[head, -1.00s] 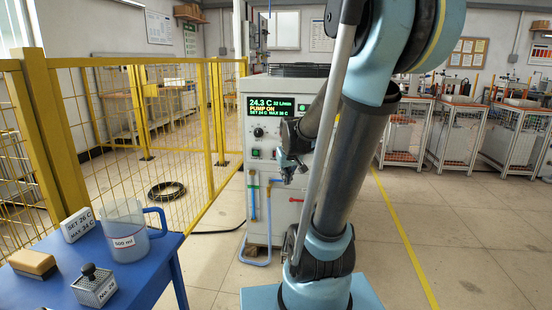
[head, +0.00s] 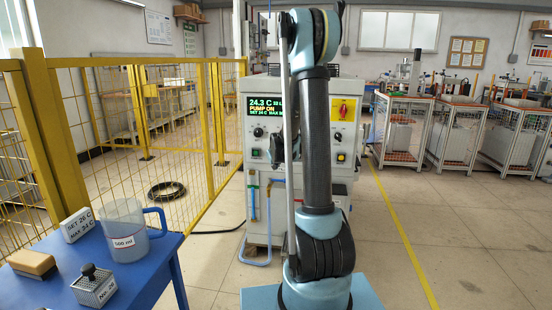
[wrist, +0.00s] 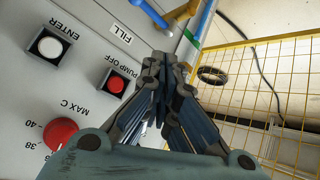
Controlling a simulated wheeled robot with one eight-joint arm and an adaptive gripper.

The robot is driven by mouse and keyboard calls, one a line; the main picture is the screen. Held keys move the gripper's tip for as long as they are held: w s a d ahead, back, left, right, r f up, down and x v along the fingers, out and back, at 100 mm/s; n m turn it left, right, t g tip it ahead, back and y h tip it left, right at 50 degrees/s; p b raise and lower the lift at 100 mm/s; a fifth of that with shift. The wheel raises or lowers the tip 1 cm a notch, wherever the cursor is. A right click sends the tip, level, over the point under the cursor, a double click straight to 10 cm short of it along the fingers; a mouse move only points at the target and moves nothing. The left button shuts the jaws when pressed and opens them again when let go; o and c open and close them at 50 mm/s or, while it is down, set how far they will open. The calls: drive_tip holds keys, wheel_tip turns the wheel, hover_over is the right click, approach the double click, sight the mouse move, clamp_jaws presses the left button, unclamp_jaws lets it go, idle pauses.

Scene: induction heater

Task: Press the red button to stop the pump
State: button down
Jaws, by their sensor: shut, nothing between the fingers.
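The red PUMP OFF button (wrist: 116,85) sits in a dark square frame on the grey panel in the wrist view. My gripper (wrist: 165,58) is shut and empty, to the right of the button and apart from it in the picture. How far its tips are from the panel is unclear. In the head view, the heater (head: 258,205) has a lit display (head: 266,107) reading 24.3 C and PUMP ON. My arm hides the middle of its front, and I cannot make out the red button there.
A white ENTER button (wrist: 50,46) and a red MAX C knob (wrist: 60,133) flank the red button. A red-and-yellow rotary switch (head: 343,110) is at the panel's right. A yellow mesh fence (head: 180,120) and blue table (head: 150,265) stand left.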

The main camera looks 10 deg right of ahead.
drive_tip(key=shift+w+f, duration=0.25)
drive_tip(key=shift+w, duration=0.25)
drive_tip(key=shift+w, duration=0.1)
drive_tip(key=w+d, duration=0.2)
drive_tip(key=w, duration=0.6)
drive_tip(key=shift+d, duration=0.35)
drive_tip(key=shift+w, duration=0.2)
idle(1.1)
drive_tip(key=shift+w+d+r, duration=0.1)
drive_tip(key=shift+w, duration=0.15)
drive_tip(key=shift+w+d, duration=0.15)
drive_tip(key=shift+w, duration=0.3)
idle(1.0)
drive_tip(key=shift+s, duration=0.1)
drive_tip(key=shift+s+a, duration=0.3)
drive_tip(key=shift+s, duration=0.5)
